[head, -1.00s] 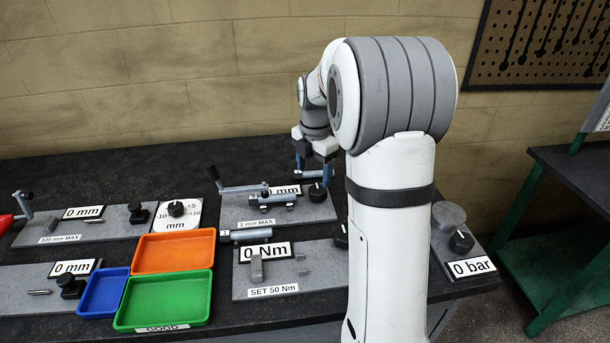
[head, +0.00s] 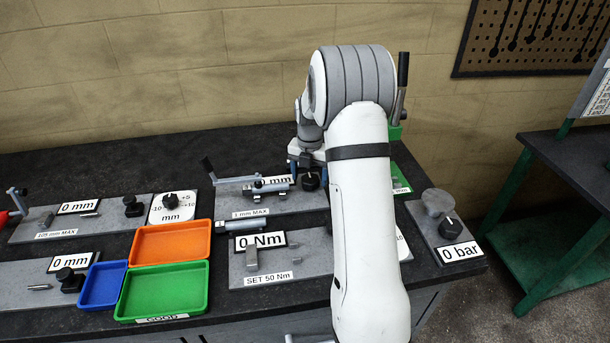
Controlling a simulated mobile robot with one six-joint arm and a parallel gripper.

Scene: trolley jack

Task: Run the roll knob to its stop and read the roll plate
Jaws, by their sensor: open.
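No label reading "roll" can be made out. My gripper (head: 306,164) is open, with blue fingers pointing down, at the back of the grey plate marked 1 mm MAX (head: 285,203). A black knob (head: 309,181) on that plate shows just below and in front of the fingers; whether they touch it I cannot tell. A reading plate (head: 284,180) stands behind a grey cylinder (head: 266,187); its digit is partly hidden and "mm" shows. A crank handle (head: 222,175) is at the left of the same plate. My arm hides the area to the right.
In front are a 0 Nm fixture (head: 289,265), an orange tray (head: 172,258), a green tray (head: 203,294) and a blue tray (head: 95,302). A 0 bar unit (head: 437,250) stands right of my arm. A green-and-black lever device (head: 401,80) rises behind it.

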